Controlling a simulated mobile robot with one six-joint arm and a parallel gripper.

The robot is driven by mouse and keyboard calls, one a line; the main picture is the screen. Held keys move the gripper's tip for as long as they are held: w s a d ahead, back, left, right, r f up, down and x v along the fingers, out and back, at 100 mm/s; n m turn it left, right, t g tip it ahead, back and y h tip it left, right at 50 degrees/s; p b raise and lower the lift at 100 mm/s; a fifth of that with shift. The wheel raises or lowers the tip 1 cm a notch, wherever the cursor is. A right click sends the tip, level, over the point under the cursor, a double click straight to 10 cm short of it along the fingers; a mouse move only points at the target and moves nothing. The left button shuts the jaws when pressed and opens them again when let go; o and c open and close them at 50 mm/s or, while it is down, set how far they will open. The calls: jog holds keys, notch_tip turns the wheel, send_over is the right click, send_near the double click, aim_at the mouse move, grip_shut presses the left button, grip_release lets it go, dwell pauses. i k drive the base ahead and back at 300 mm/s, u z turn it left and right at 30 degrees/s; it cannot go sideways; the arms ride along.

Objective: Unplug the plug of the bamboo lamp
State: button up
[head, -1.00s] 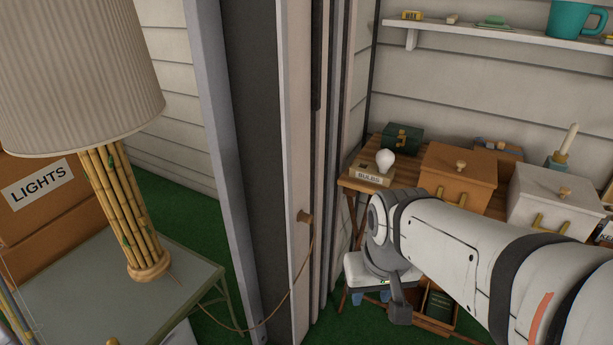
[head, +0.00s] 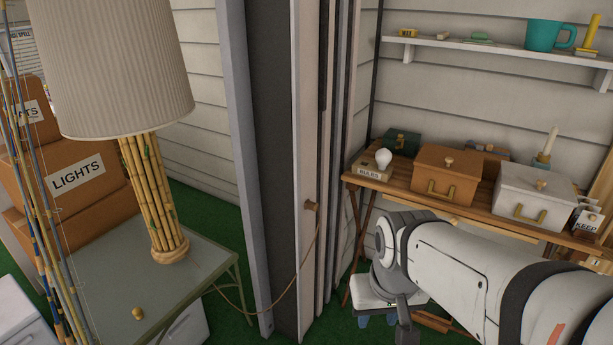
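The bamboo lamp (head: 153,197) stands upright on a grey-green table at the left, under a ribbed beige shade (head: 118,65). Its brown cord (head: 277,299) droops from the table area and rises to the wooden plug (head: 312,206). The plug sits against the pale narrow face of the door frame, in the middle of the view. My arm comes in from the lower right, and its wrist end is right of and below the plug, apart from it. The gripper's fingers cannot be made out.
The lamp table (head: 197,271) has a small brass knob-like item (head: 138,313) on it. Thin rods stand at far left beside LIGHTS boxes (head: 82,213). A wooden table (head: 468,208) at right holds a bulb, an orange box (head: 449,172) and a white box (head: 535,202). A shelf (head: 490,49) hangs above.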

aim_at(308, 204)
jog(key=u, duration=0.1)
jog(key=i, duration=0.95)
jog(key=z, duration=0.05)
